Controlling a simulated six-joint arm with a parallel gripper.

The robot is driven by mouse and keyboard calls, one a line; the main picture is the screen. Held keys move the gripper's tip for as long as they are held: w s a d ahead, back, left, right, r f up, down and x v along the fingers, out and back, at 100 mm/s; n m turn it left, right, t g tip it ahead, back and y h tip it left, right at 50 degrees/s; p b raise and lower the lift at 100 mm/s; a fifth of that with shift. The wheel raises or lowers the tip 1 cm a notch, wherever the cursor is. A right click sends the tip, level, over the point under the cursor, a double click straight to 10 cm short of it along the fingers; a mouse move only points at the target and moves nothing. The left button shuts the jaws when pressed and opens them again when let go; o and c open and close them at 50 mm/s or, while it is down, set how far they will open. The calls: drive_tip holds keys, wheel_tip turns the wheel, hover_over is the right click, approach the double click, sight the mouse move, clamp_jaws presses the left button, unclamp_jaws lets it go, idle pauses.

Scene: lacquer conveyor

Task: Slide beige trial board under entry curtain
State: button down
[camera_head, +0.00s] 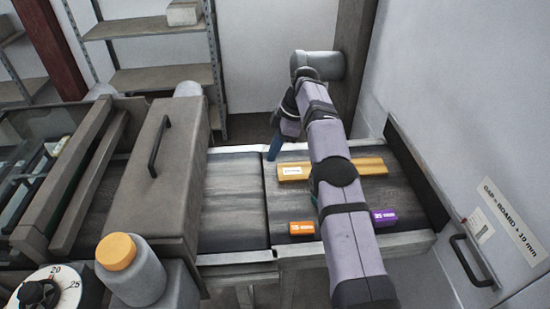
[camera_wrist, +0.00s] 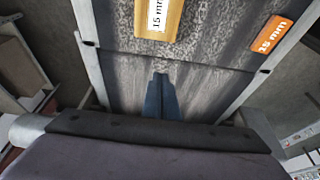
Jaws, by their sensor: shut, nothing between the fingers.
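The beige trial board (camera_head: 292,171), a tan plank with a white label, lies flat on the right belt section, partly hidden behind my arm. Its labelled end, reading 15 mm, also shows at the top of the wrist view (camera_wrist: 172,20). My gripper (camera_head: 274,150) is shut and empty, fingers pointing down, beside the board's left end and apart from it. In the wrist view its blue fingertips (camera_wrist: 160,78) are together, just short of the belt seam. The grey housing (camera_head: 172,150) with a black handle stands over the belt at left. I cannot make out the curtain itself.
An orange 15 mm block (camera_head: 301,228) and a purple block (camera_head: 384,217) sit near the belt's front edge. The belt (camera_head: 232,200) between housing and board is clear.

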sight(300, 175)
drive_tip(key=p+x, duration=0.1)
drive_tip(key=x, duration=0.7)
drive_tip(key=shift+a, duration=0.1)
drive_tip(key=shift+f, duration=0.3)
drive_tip(key=d+p, duration=0.2)
drive_tip(key=d, duration=0.1)
drive_tip(key=shift+d, duration=0.1)
drive_tip(key=shift+d+f, duration=0.15)
drive_tip(key=shift+d, duration=0.15)
drive_tip(key=d+b, duration=0.1)
drive_tip(key=d, duration=0.7)
drive_tip(key=shift+d+b, duration=0.3)
drive_tip(key=shift+d, duration=0.1)
drive_tip(key=shift+a, duration=0.1)
